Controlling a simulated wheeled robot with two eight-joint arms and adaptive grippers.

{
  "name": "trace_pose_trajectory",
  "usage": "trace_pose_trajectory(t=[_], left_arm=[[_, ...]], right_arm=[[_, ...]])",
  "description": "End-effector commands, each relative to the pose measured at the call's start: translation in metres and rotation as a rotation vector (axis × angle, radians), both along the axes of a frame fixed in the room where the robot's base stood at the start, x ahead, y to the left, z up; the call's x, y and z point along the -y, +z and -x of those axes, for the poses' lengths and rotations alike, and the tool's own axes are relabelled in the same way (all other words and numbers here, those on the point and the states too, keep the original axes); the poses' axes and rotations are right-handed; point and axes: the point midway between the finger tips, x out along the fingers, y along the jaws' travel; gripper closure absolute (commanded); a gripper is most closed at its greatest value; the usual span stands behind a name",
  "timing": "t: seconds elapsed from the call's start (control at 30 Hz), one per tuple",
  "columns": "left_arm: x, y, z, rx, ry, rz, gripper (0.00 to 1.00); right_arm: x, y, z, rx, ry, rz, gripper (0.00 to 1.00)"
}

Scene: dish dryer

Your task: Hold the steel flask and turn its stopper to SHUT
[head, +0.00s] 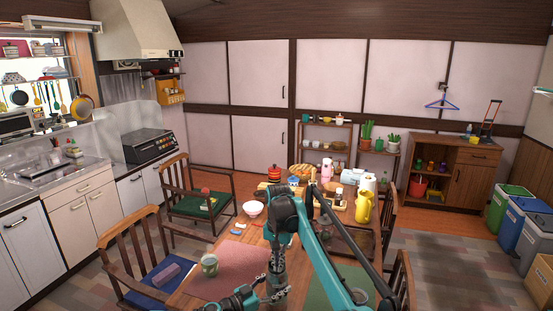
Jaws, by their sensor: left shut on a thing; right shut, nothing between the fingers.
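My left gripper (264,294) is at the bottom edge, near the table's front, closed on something. The thing between its fingers is small and dark grey; I take it for the steel flask (277,291), though most of it is hidden by the grippers. My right gripper (277,271) hangs down from my teal arm right above that spot, shut with nothing between its fingers. I cannot tell whether it touches the stopper. The stopper and any SHUT mark cannot be made out.
A pink mat (232,267) and a green mat (318,292) lie on the wooden table. A green mug (210,265), a white bowl (252,209) and a yellow pitcher (363,208) stand around my arms. Several items crowd the far end. Chairs flank the table.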

Motion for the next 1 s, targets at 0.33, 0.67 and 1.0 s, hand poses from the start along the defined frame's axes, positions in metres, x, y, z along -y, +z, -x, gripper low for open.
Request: trace_pose_trajectory(t=[0.33, 0.67, 1.0], left_arm=[[0.0, 0.0001, -0.0001, 0.0, 0.0, 0.0, 0.95], [0.0, 0.0001, -0.0001, 0.0, 0.0, 0.0, 0.95], [0.0, 0.0001, -0.0001, 0.0, 0.0, 0.0, 0.95]], right_arm=[[-0.0004, -0.0003, -0.0043, 0.0, 0.0, 0.0, 1.0], [-0.0006, 0.0, -0.0063, 0.0, 0.0, 0.0, 1.0], [-0.0012, -0.0001, -0.0062, 0.0, 0.0, 0.0, 1.0]])
